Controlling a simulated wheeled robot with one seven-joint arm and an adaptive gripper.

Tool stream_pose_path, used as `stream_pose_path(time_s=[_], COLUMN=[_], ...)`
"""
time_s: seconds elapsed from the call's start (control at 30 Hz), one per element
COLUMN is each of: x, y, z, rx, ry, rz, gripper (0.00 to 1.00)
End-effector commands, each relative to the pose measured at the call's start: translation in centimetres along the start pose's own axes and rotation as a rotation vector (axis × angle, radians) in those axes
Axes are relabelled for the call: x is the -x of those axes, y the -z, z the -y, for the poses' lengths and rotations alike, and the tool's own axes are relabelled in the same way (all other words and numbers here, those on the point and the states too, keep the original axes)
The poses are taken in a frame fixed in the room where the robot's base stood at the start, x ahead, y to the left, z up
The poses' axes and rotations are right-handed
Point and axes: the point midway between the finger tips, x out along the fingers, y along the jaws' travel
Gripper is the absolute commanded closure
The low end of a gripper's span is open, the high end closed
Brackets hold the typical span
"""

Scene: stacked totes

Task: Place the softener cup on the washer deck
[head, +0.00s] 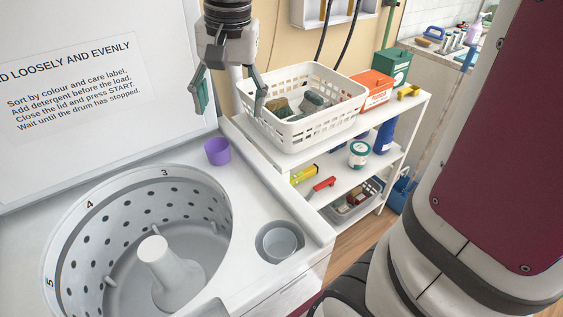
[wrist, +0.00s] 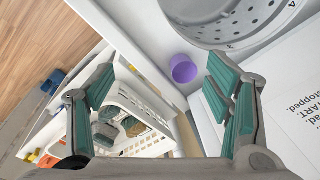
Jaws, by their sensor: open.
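A purple cup (head: 217,151) stands upright on the white washer deck (head: 245,190), near its back edge between the drum opening and the lid. It also shows in the wrist view (wrist: 183,69), near the right finger. My gripper (head: 232,108) is open and empty, raised above and behind the cup, close to the basket. In the wrist view its teal-padded fingers (wrist: 160,85) are wide apart with nothing held. A round grey cup or well (head: 279,242) sits in the deck at the front right; I cannot tell which.
The open drum (head: 120,215) has a central post. The raised lid (head: 90,90) stands behind. A white basket (head: 300,130) with several items sits on the shelf unit, next to an orange box (head: 372,90) and a green box (head: 394,67). Deck around the cup is clear.

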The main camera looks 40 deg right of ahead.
Motion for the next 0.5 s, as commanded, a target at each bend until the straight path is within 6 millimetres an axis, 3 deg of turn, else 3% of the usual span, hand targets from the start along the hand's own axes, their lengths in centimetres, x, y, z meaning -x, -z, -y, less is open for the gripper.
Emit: stream_pose_path(time_s=[0.2, 0.4, 0.5], x=[2.3, 1.9, 1.4], y=[-6.9, -12.2, -13.9], z=[-4.9, -8.9, -10.2], rx=[0.278, 0.513, 0.594], ry=[0.037, 0.036, 0.028], rz=[-0.073, -0.144, -0.169], gripper=[0.28, 0.28, 0.28])
